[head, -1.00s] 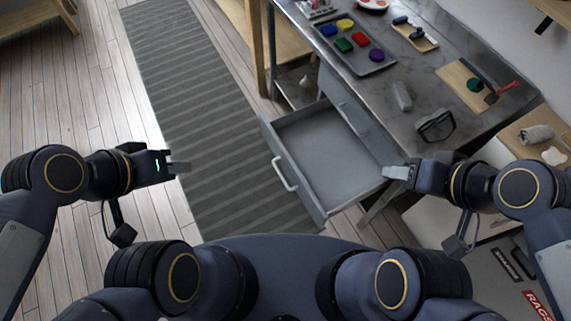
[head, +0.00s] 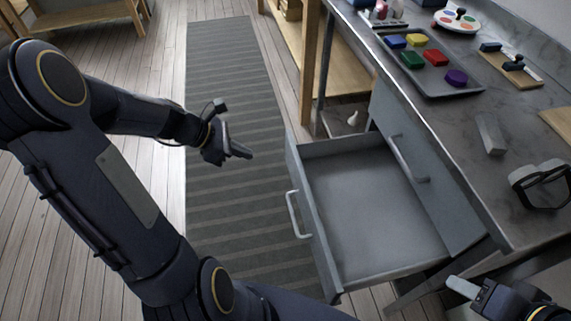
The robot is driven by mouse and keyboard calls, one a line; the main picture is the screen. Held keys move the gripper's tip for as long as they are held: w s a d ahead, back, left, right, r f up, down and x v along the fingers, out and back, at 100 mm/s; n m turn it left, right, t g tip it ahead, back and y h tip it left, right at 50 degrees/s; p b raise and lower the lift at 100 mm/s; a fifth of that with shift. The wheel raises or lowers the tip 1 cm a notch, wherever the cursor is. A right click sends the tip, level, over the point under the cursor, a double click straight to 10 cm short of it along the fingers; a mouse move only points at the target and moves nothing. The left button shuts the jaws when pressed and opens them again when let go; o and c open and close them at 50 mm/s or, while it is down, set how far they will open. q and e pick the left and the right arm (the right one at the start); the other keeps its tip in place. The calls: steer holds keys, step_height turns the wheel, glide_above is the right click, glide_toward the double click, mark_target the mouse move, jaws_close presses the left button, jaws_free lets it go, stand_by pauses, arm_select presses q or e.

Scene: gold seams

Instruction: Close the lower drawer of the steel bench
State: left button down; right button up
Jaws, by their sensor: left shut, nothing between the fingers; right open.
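The lower drawer (head: 360,205) of the steel bench (head: 455,150) is pulled well out, and its inside looks empty. Its bar handle (head: 297,214) is on the front panel, facing left. The upper drawer (head: 420,165) above it is closed flush. My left gripper (head: 241,152) is shut and empty, in the air over the striped mat, to the left of the drawer front and apart from it. My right gripper (head: 462,288) is at the lower right, open, near the drawer's near side; whether it touches the drawer or bench cannot be told.
The bench top holds a tray (head: 470,92) of coloured blocks, a grey block (head: 490,133), dark goggles (head: 540,183) and a paint palette (head: 456,21). A striped mat (head: 225,75) runs along the floor left of the drawer. A wooden shelf stands behind.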

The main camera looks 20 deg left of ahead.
arm_select(q)
steer(key=b, duration=0.4)
glide_toward(295, 165)
step_height(295, 165, down, 4)
steer(key=w+d, duration=0.1)
steer(key=d, duration=0.2)
steer(key=shift+w+d, duration=0.15)
steer(key=shift+w, duration=0.25)
steer(key=shift+w+d+r, duration=0.1)
arm_select(e)
step_height(295, 165, down, 4)
steer(key=shift+f, duration=0.1)
arm_select(q)
steer(key=shift+d, duration=0.1)
